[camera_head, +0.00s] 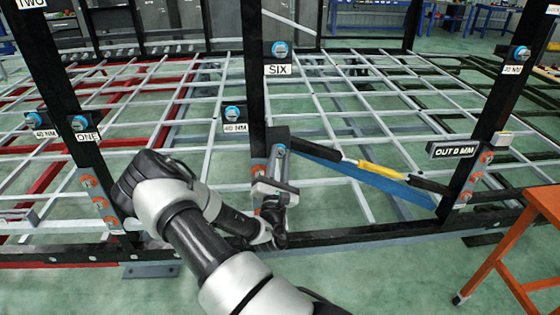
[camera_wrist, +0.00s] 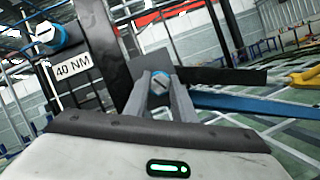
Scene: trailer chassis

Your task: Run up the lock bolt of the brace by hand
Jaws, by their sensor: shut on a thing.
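The brace (camera_head: 378,168) runs slanting from the middle post to the right post, dark at its ends with a yellow middle part, beside a blue bar (camera_head: 400,189). At its left end is a grey plate, with the lock bolt (camera_head: 281,149) on it. In the wrist view, the bolt (camera_wrist: 160,82) has a slotted round head with a blue ring. My gripper (camera_head: 279,160) reaches up to it from below. In the wrist view, my gripper's fingers (camera_wrist: 160,92) converge on both sides of the bolt head and are shut on it. Its thread is hidden.
The middle post (camera_head: 255,90) carries signs "SIX" and "40 NM" with blue-ringed bolts. A sign "OUT 0 MM" (camera_head: 455,150) is on the right post. An orange table (camera_head: 540,205) stands at the right. A lattice of pale bars (camera_head: 340,95) lies behind.

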